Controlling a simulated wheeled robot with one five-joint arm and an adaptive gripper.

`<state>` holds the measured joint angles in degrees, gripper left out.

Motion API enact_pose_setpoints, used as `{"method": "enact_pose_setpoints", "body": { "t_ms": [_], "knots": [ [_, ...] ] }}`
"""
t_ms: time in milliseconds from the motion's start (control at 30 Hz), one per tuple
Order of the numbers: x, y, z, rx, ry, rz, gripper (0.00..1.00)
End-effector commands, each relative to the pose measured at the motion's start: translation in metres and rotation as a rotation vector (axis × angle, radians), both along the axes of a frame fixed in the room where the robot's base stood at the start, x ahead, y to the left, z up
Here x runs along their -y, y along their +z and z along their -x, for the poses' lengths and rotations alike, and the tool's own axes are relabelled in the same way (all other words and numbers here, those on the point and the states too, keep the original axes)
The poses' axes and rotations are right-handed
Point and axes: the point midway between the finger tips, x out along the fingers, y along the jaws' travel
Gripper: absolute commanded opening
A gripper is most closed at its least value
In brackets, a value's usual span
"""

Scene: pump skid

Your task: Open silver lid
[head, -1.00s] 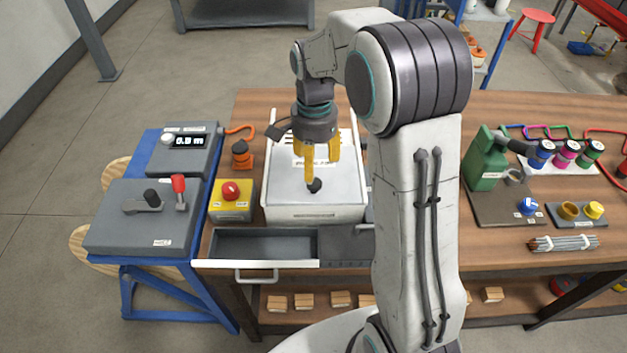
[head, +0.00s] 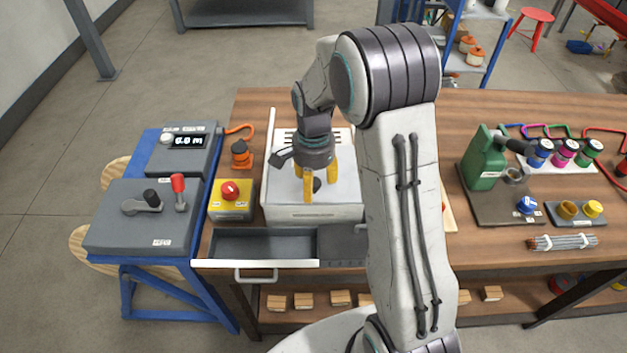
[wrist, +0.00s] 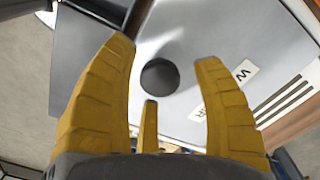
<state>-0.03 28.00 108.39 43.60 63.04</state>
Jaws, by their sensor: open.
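The silver lid (head: 285,193) lies flat and closed on a pale box on the workbench, with a round black knob (head: 317,184) near its front edge. In the wrist view the lid (wrist: 215,35) fills the middle, and its knob (wrist: 160,76) shows between my fingers. My gripper (head: 311,196) has yellow fingers and is open, pointing down over the front of the lid. In the wrist view my gripper (wrist: 168,60) has its fingers spread around the knob, with nothing clasped. I cannot tell whether the fingertips touch the lid.
An open grey drawer (head: 265,243) juts out in front of the box. A yellow box with a red button (head: 231,191) and an orange item (head: 241,154) stand left of it. A grey lever console (head: 140,222) is further left.

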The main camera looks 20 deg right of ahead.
Motion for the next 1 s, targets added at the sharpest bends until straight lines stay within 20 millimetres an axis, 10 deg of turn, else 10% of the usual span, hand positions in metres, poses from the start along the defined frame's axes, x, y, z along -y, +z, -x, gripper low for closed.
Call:
{"method": "enact_pose_setpoints", "body": {
  "t_ms": [133, 833, 1000],
  "knots": [
    [0.0, 0.0, 0.0001, 0.0, 0.0, 0.0, 0.62],
    [0.0, -0.0001, 0.0001, -0.001, 0.0, 0.0, 0.0],
    [0.0003, -0.0003, -0.0007, -0.001, 0.0, 0.0, 0.0]
  ]
}}
